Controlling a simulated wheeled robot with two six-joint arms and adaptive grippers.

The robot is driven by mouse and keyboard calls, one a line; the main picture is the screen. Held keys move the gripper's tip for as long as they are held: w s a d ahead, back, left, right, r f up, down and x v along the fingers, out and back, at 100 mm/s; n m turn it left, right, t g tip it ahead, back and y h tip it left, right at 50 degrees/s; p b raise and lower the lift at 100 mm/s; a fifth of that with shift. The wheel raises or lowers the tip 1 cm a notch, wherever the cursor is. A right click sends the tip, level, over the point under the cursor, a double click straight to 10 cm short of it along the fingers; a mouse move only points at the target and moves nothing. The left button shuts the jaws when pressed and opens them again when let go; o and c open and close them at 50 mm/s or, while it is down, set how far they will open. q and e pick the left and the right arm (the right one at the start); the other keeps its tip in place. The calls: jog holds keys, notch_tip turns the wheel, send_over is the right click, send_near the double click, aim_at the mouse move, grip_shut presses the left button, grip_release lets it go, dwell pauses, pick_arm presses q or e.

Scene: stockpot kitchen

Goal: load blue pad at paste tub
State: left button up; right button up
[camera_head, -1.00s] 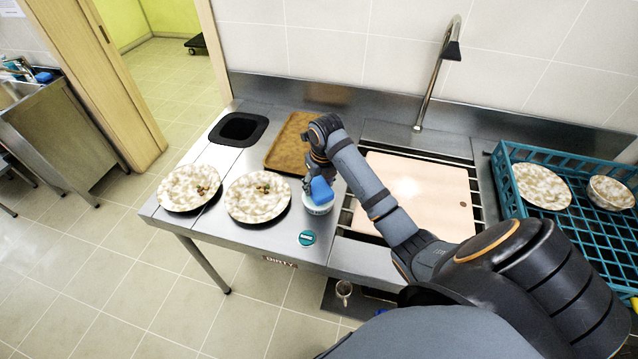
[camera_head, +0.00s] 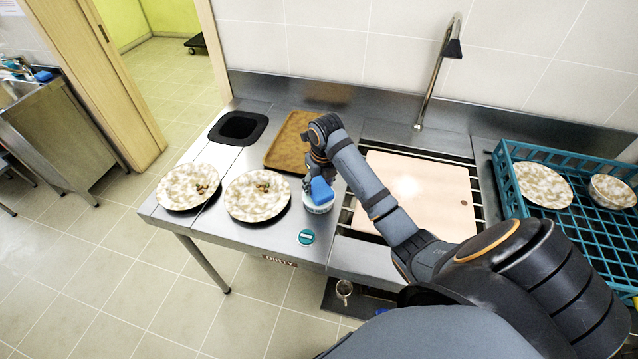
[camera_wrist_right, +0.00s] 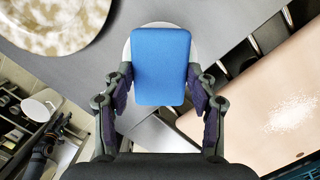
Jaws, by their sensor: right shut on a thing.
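The blue pad (camera_head: 321,190) is held in my right gripper (camera_head: 316,180), directly over the white paste tub (camera_head: 318,206). In the right wrist view the blue pad (camera_wrist_right: 160,66) sits between the fingers of my right gripper (camera_wrist_right: 160,100). The rim of the paste tub (camera_wrist_right: 128,50) shows behind the pad. The pad hides most of the tub's top, so I cannot tell how deep it touches the paste.
Two plates with food scraps (camera_head: 188,187) (camera_head: 257,196) stand left of the tub. A brown tray (camera_head: 287,143) lies behind. A pale board (camera_head: 420,190) covers the sink at right. A teal rack (camera_head: 540,208) holds a plate and a bowl. A dark-rimmed hole (camera_head: 238,129) is at back left.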

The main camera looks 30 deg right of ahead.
aim_at(319, 187)
jog(key=shift+f+b, duration=0.4)
jog(key=shift+f, duration=0.05)
dwell(1.1)
notch_tip(319, 187, up, 7)
jog(key=p, duration=0.7)
jog(key=shift+r, duration=0.1)
dwell(0.3)
